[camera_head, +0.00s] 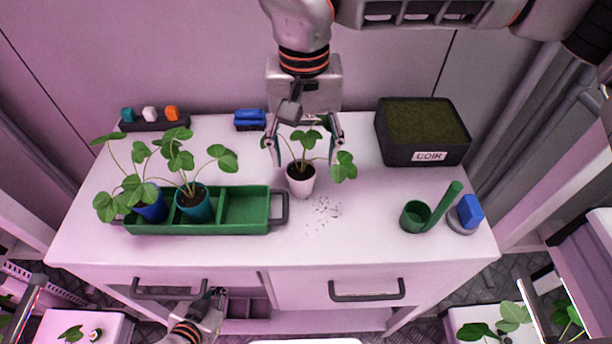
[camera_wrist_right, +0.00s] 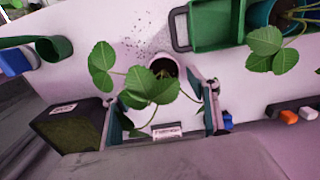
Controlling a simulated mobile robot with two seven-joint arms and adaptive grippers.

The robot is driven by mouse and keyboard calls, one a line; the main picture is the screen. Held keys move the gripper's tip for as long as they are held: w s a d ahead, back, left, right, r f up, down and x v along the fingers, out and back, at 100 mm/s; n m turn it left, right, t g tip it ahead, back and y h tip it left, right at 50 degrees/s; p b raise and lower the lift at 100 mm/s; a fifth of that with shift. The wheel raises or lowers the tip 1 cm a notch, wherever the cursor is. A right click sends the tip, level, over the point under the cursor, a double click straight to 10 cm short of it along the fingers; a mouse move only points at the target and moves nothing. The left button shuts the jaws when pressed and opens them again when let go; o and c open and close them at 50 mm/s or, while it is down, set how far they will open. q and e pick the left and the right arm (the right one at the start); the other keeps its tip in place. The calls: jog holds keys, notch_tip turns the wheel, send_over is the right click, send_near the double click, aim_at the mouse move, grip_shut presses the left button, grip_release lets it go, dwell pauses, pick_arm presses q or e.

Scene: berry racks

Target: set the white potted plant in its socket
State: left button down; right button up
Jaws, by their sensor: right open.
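The white potted plant (camera_head: 301,187) stands upright on the bench just right of the green tray (camera_head: 247,208), outside it. The tray's left socket holds a blue pot (camera_head: 150,212) and its middle socket a teal pot (camera_head: 193,208); the right socket is empty. My right gripper (camera_head: 304,150) is open above the white pot, its fingers apart on either side of the leaves. In the right wrist view the white pot (camera_wrist_right: 163,65) lies beyond the open fingers, partly covered by leaves. My left gripper (camera_head: 215,297) is low by the left drawer handle; its jaws are unclear.
A coir box (camera_head: 394,151) stands at the back right. A green cup with a scoop (camera_head: 415,217) and a blue-topped item (camera_head: 469,212) are at the right. A blue brush (camera_head: 250,119) and a rack of coloured knobs (camera_head: 150,118) are at the back. Soil crumbs lie right of the white pot.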

aim_at(301, 170)
jog(key=f, duration=0.4)
jog(key=shift+s+a+f, duration=0.1)
jog(key=shift+a+f, duration=0.15)
jog(key=shift+a, duration=0.15)
jog(key=shift+f, duration=0.45)
jog(key=c, duration=1.4)
notch_tip(301, 170, up, 20)
jog(key=shift+r+p, duration=0.1)
jog(key=shift+p, duration=0.45)
